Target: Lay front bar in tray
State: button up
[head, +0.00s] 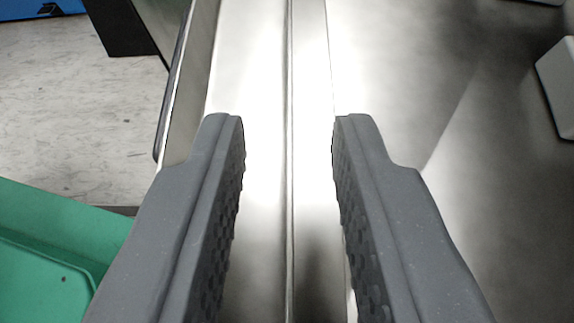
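My gripper (288,120) reaches forward with two dark grey, textured fingers spread apart. It is open, and a clear gap shows between the fingers. A long, shiny metal strip, which looks like the front bar (311,190), runs away from me between the fingers. Its right edge is close to the right finger; I cannot tell whether they touch. A pale metal ledge (250,60) runs alongside it on the left. I cannot identify a tray for certain.
A green container or panel (60,245) is at the lower left, beside the left finger. Pale mottled floor (80,110) lies beyond it.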

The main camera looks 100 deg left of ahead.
jog(key=shift+p+v, duration=0.4)
jog(key=shift+v, duration=1.65)
jog(key=w+d+r+m+t+h, duration=0.2)
jog(key=d+r+m+t, duration=0.15)
jog(key=r, duration=0.85)
jog(key=w+d+r+m+t+h, duration=0.2)
jog(key=w+d+r+m+t, duration=0.15)
jog(key=r, duration=0.85)
jog(key=w+d+r+m+t+h, duration=0.2)
jog(key=d+r+m+t, duration=0.15)
jog(key=r, duration=0.85)
jog(key=s+d+r+m+t+h, duration=0.2)
jog(key=s+d+r+m, duration=0.1)
jog(key=r, duration=0.7)
jog(key=s+d+r+m+t+h, duration=0.1)
jog(key=s+d+r+m+t, duration=0.2)
jog(key=s+r, duration=0.3)
jog(key=s+d+r+m+t+h, duration=0.2)
jog(key=s+d+r+m+t, duration=0.1)
jog(key=r, duration=1.1)
jog(key=shift+s+d+r+m+h, duration=0.35)
jog(key=shift+s+m, duration=0.2)
jog(key=shift+s, duration=0.4)
jog(key=shift+r, duration=0.1)
